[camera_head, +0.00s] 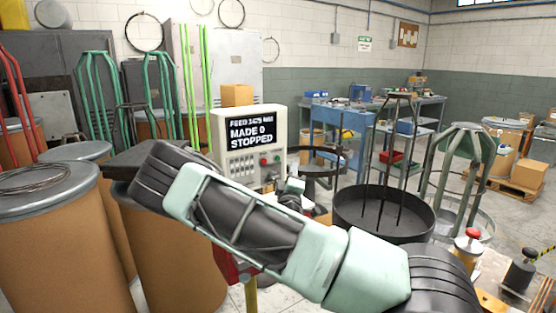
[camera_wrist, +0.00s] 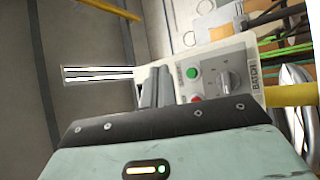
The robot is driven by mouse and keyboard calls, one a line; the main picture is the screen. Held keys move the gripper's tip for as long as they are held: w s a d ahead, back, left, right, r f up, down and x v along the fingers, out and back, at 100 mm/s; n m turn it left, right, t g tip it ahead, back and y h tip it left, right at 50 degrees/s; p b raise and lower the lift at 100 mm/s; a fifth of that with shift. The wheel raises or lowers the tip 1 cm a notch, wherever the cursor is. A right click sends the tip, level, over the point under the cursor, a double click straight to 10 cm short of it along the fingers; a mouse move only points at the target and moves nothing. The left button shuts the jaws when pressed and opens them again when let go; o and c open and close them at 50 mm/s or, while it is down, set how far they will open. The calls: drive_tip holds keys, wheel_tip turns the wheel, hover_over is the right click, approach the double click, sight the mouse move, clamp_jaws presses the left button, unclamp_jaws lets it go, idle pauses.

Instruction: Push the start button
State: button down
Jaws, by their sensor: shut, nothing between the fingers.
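A pale control box (camera_head: 235,180) stands behind my arm in the head view. Its screen (camera_head: 250,132) reads MADE 0 and STOPPED, and small red buttons or lamps (camera_head: 264,161) sit below the screen. In the wrist view a light panel (camera_wrist: 215,60) carries a green button (camera_wrist: 192,73), a red button (camera_wrist: 196,99) and a grey knob (camera_wrist: 228,80) beside the word BATCH. The small lettering by the green button is too small to read. My gripper (camera_wrist: 155,74) is shut and empty, with its fingertips left of the green button in the picture. Whether they touch the panel is unclear.
Brown drums (camera_head: 50,230) stand at the left, and a black round tray (camera_head: 385,218) with a rod stand is at the right. A blue workbench (camera_head: 345,120) is behind. A yellow post (camera_wrist: 290,93) runs from the panel.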

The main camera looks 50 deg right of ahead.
drive_tip(key=shift+w+d+b, duration=0.15)
drive_tip(key=shift+w+d, duration=0.1)
drive_tip(key=shift+w, duration=0.7)
drive_tip(key=shift+w+d+b, duration=0.15)
drive_tip(key=shift+w+d, duration=0.05)
drive_tip(key=shift+w, duration=0.7)
drive_tip(key=shift+w+d+b, duration=0.15)
drive_tip(key=shift+w+d, duration=0.1)
drive_tip(key=shift+w, duration=0.7)
drive_tip(key=shift+w, duration=0.1)
drive_tip(key=shift+w+d+b, duration=0.1)
drive_tip(key=shift+w+b, duration=0.2)
drive_tip(key=shift+w+d, duration=0.1)
drive_tip(key=shift+w, duration=0.3)
idle(0.3)
drive_tip(key=shift+s, duration=0.15)
drive_tip(key=shift+s+a, duration=0.2)
drive_tip(key=shift+s, duration=0.45)
drive_tip(key=shift+s+a, duration=0.2)
drive_tip(key=shift+s, duration=0.6)
drive_tip(key=shift+s+a, duration=0.2)
drive_tip(key=shift+s, duration=0.65)
drive_tip(key=shift+s+a, duration=0.2)
drive_tip(key=shift+s, duration=0.6)
